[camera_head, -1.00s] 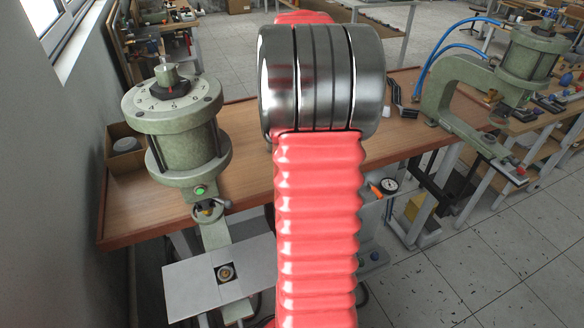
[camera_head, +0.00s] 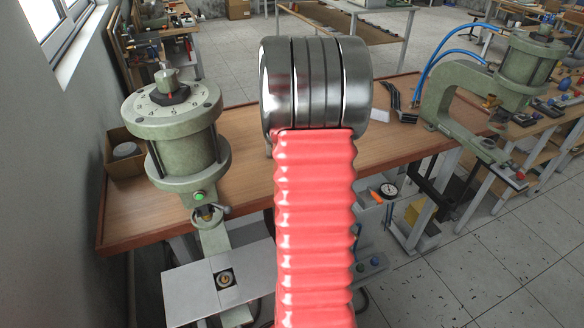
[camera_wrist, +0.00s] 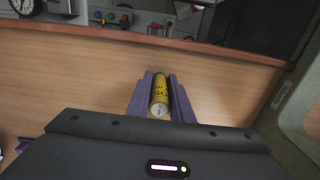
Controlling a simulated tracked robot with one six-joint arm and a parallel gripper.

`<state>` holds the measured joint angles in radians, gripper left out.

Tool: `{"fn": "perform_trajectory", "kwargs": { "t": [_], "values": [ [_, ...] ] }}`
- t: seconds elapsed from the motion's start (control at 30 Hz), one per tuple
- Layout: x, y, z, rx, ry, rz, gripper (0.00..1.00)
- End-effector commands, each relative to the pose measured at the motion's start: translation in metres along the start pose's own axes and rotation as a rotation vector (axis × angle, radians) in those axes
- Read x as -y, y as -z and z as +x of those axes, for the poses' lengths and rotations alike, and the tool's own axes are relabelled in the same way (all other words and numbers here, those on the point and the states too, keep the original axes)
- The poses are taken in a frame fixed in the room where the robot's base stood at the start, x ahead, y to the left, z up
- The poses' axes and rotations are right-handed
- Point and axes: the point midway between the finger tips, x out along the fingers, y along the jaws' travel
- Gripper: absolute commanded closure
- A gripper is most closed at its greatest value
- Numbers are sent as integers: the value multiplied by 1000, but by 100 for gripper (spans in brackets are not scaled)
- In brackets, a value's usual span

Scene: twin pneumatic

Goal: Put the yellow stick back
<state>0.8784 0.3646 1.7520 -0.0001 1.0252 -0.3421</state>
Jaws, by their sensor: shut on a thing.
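The yellow stick (camera_wrist: 159,92) is a short yellow cylinder with dark lettering and a pale end, seen in the wrist view. My gripper (camera_wrist: 160,90) is shut on it, with a purple finger along each side. Below and behind them in the wrist view is the wooden bench top (camera_wrist: 70,75); I cannot tell the height above it. In the head view my red sleeved arm and its metal joint hide the gripper and the stick.
A green pneumatic press (camera_head: 185,130) stands at the bench's left, with a plate (camera_head: 190,292) below it. Another green press (camera_head: 450,95) with blue hoses stands right. A dial gauge (camera_head: 388,190) sits beyond my arm.

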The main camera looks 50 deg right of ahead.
Motion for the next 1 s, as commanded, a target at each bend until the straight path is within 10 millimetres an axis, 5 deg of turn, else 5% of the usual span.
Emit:
{"fn": "perform_trajectory", "kwargs": {
  "t": [0.47, 0.5, 0.7, 1.0],
  "values": [
    [-1, 0, 11, 0, 0, 1, 98],
    [-1, 0, 11, 0, 0, 1, 78],
    [-1, 0, 10, 0, 0, 1, 64],
    [-1, 0, 10, 0, 0, 1, 62]
  ]
}}
